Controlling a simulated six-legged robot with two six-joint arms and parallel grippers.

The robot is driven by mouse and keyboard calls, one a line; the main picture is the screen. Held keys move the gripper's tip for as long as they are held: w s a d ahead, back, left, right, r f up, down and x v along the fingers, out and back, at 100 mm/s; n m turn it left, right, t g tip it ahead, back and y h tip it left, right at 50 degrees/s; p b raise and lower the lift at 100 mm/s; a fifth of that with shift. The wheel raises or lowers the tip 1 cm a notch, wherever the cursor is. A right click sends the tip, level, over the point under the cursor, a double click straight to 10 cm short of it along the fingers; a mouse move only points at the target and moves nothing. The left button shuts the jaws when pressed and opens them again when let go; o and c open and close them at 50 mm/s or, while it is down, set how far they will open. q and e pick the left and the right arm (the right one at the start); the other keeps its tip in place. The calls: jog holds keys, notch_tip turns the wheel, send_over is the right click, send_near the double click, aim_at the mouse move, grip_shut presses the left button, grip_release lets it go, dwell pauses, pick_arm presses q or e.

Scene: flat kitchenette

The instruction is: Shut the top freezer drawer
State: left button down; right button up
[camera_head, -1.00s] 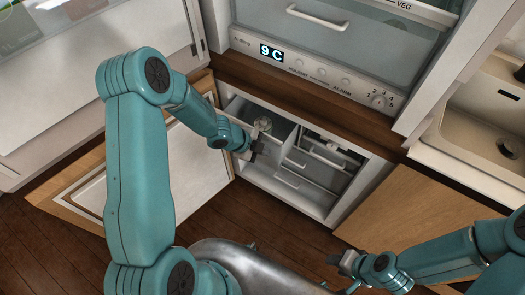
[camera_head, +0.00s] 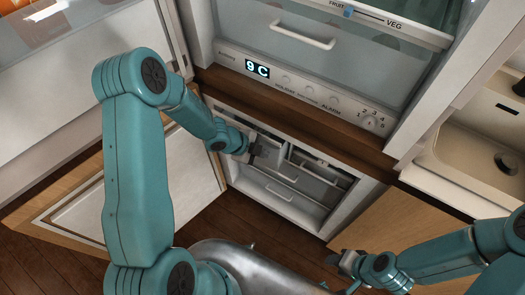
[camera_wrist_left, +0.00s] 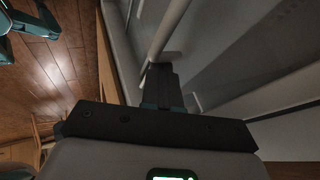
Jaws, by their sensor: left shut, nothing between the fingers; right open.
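The freezer compartment (camera_head: 240,182) is open below the fridge, with pale drawers and bar handles inside. The top drawer (camera_head: 292,168) sits in its upper part, partly hidden by my left gripper. I cannot tell exactly how far out it stands. My left gripper (camera_head: 257,155) is shut and empty at the upper left of the opening, close to the drawer fronts. In the left wrist view its fingers (camera_wrist_left: 162,86) lie beside a pale bar (camera_wrist_left: 168,32) and a grey panel; contact is unclear. My right gripper (camera_head: 346,262) is open and empty, low in front of the cabinet.
The wooden freezer door (camera_head: 150,190) is swung open to the left. The fridge section (camera_head: 335,50) above has a display reading 9 C. A counter with a sink (camera_head: 480,150) stands at right. Dark wooden floor (camera_head: 190,232) lies between door and freezer.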

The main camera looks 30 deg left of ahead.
pick_arm(q)
jog(key=s+a+r+p, duration=0.3)
jog(key=r, duration=0.3)
jog(key=s+a+r+m+p, duration=0.1)
jog(key=s+a+r+p, duration=0.2)
jog(key=r, duration=0.4)
jog(key=shift+s+a+p, duration=0.4)
jog(key=shift+s+p, duration=0.05)
jog(key=shift+s, duration=0.05)
jog(key=shift+s, duration=0.1)
